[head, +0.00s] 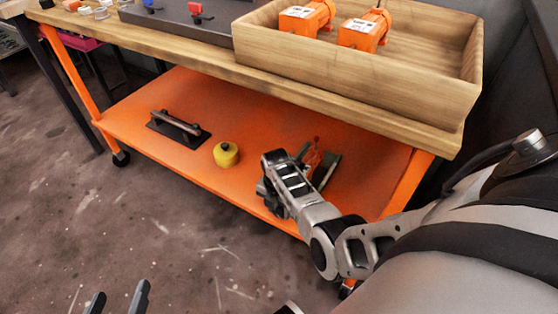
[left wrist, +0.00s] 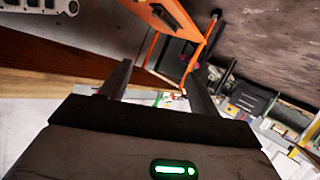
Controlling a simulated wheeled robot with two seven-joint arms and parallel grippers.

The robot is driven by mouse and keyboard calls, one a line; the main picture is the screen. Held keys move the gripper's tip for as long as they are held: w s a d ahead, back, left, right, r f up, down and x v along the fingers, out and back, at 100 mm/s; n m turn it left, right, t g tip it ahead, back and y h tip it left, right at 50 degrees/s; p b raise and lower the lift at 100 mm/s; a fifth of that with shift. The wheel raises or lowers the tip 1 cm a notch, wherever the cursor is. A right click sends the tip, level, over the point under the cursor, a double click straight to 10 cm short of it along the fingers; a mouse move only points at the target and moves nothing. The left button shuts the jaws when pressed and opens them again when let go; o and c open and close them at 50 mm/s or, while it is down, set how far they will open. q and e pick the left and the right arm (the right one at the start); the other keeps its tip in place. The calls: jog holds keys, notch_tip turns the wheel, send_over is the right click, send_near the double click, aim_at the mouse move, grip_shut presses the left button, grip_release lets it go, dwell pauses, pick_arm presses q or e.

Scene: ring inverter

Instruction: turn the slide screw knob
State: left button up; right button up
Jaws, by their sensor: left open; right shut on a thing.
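A dark grey metal device with a red-orange part (head: 325,172), which looks like the slide screw, sits on the orange lower shelf. My right gripper (head: 272,172) reaches down over the shelf at this device's left side. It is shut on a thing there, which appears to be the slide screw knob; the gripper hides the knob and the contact. My left gripper (head: 120,298) is open and empty over the floor at the bottom left of the head view. Its two spread fingers also show in the left wrist view (left wrist: 157,75).
A yellow round object (head: 226,155) and a dark plate with a bar handle (head: 180,126) lie on the orange shelf (head: 255,120). Above is a wooden worktop (head: 190,70) with a wooden box (head: 350,80) holding orange motors (head: 362,33). The floor (head: 140,220) at left is clear.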

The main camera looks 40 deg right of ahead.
jog(key=shift+w+f+g+h+b, duration=0.15)
jog(key=shift+w+g+h+b, duration=0.2)
jog(key=shift+g+b, duration=0.45)
jog(key=shift+f+g+b, duration=0.15)
jog(key=shift+g+b, duration=0.25)
jog(key=shift+g, duration=0.1)
jog(key=g+h+b, duration=0.1)
jog(key=b, duration=0.2)
jog(key=shift+w+a+f, duration=0.1)
jog(key=shift+f, duration=0.05)
jog(key=g+b, duration=0.1)
jog(key=b, duration=0.2)
jog(key=shift+g+h+b, duration=0.25)
jog(key=shift+g+b, duration=0.05)
jog(key=shift+g, duration=0.1)
jog(key=shift+w+g+b, duration=0.1)
jog(key=shift+g+b, duration=0.4)
jog(key=shift+b, duration=0.7)
pick_arm(q)
notch_tip(320, 180, up, 8)
jog(key=w+d+m+t+h, duration=0.1)
jog(key=w+t+h, duration=0.1)
jog(key=t+h, duration=0.2)
jog(key=shift+w+r+m+t+h, duration=0.3)
jog(key=shift+w+t+h, duration=0.1)
jog(key=shift+t, duration=0.6)
pick_arm(e)
jog(key=shift+r, duration=0.25)
pick_arm(q)
jog(key=shift+d, duration=0.1)
